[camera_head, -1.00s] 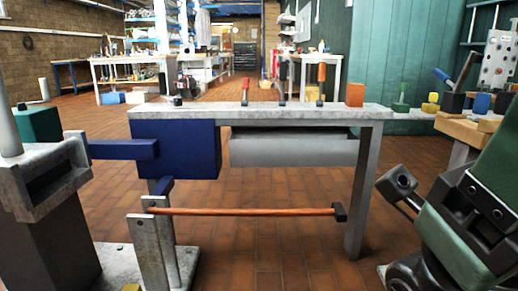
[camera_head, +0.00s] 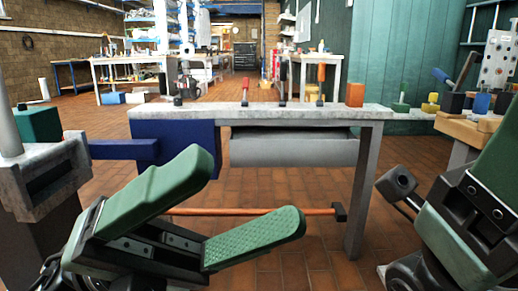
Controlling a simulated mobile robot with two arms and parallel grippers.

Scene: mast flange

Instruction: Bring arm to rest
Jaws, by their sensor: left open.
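My left gripper (camera_head: 243,193) reaches in from the lower left, in front of the workbench. Its two green fingers are spread wide apart, one pointing up and right, the other lower and pointing right.
The bench top (camera_head: 300,112) bears upright tools and an orange block (camera_head: 355,95). A blue box (camera_head: 205,135) and a grey drawer (camera_head: 290,150) hang below. A grey metal fixture (camera_head: 40,175) stands at left. Tiled floor is open behind.

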